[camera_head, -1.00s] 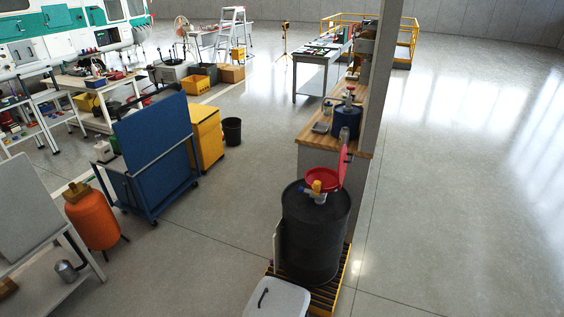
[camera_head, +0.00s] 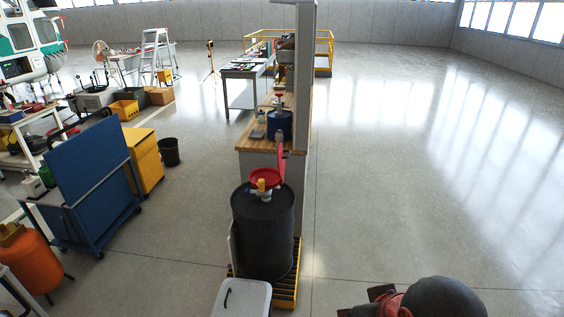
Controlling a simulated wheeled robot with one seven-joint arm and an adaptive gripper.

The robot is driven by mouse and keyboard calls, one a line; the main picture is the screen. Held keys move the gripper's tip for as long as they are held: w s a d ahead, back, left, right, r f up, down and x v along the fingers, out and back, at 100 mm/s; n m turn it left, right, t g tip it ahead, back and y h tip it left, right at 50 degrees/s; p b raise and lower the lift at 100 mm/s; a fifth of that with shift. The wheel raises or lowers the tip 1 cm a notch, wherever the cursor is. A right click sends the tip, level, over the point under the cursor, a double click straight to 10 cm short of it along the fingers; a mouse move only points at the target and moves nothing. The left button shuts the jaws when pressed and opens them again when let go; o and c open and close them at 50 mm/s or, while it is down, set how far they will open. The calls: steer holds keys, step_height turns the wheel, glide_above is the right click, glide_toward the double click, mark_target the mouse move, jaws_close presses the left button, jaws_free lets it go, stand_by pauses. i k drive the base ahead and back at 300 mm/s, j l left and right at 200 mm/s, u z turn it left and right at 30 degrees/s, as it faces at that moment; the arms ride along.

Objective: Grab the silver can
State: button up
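No silver can can be made out with certainty. A small greyish container (camera_head: 261,116) stands on the wooden counter near the blue drum, too small to identify. A dark and red part of my arm, with a black rounded cover, shows at the bottom right edge. It is cut off by the frame. I cannot make out gripper fingertips there, nor anything held.
A black drum (camera_head: 263,233) with a red funnel (camera_head: 264,180) stands on a yellow-edged pallet (camera_head: 286,291), by a pillar (camera_head: 303,90). A blue panel cart (camera_head: 90,180), yellow cabinet (camera_head: 146,160) and orange tank (camera_head: 30,262) stand left. The floor at right is clear.

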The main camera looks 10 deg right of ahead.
mark_target(280, 136)
steer(key=i+l+u, duration=0.3)
steer(key=i+l, duration=0.75)
steer(key=i, duration=0.35)
steer(key=i+l+u, duration=0.3)
steer(key=i+l, duration=0.95)
steer(key=l, duration=0.1)
